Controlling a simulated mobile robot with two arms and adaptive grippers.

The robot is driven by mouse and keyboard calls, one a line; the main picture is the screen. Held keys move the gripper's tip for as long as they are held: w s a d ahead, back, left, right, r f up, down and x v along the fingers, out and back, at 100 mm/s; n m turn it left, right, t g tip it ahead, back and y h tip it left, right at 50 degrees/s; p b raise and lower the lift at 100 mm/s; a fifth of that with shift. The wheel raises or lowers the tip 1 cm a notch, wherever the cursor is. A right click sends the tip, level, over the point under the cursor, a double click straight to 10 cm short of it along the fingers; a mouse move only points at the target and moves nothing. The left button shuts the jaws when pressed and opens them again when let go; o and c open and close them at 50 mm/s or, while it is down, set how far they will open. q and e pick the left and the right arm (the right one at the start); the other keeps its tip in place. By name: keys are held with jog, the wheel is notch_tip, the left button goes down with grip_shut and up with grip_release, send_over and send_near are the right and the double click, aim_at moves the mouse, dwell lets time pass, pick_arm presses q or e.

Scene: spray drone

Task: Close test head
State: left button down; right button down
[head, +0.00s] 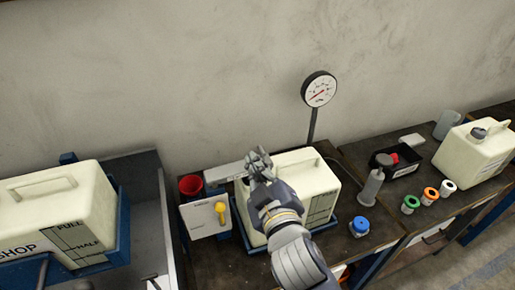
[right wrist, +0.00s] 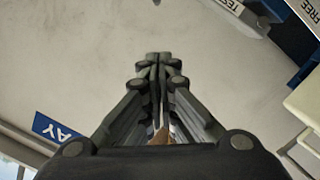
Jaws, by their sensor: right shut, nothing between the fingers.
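A white panel (head: 207,220) with a yellow lever (head: 220,209) stands on the bench, left of a cream tank (head: 310,188) in a blue tray. The lever hangs roughly downward. A red cup (head: 190,185) sits at the panel's top left. I cannot tell for sure which part is the test head. My right gripper (head: 258,160) is over the left part of the tank, right of the panel and apart from the lever. Its fingers are shut and empty, as the right wrist view (right wrist: 158,60) also shows. My left gripper is not in view.
A pressure gauge (head: 319,89) on a post stands behind the tank. A blue-capped bottle (head: 360,227), a grey cylinder (head: 371,187) and several coloured caps stand to the right. Another cream tank (head: 480,154) is far right; one marked SHOP (head: 90,205) is at left.

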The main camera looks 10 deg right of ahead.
jog(key=w+d+f+p, duration=0.1)
jog(key=w+f+p, duration=0.3)
jog(key=w, duration=0.5)
jog(key=shift+w+d, duration=0.15)
jog(key=shift+d, duration=0.05)
jog(key=shift+f, duration=0.1)
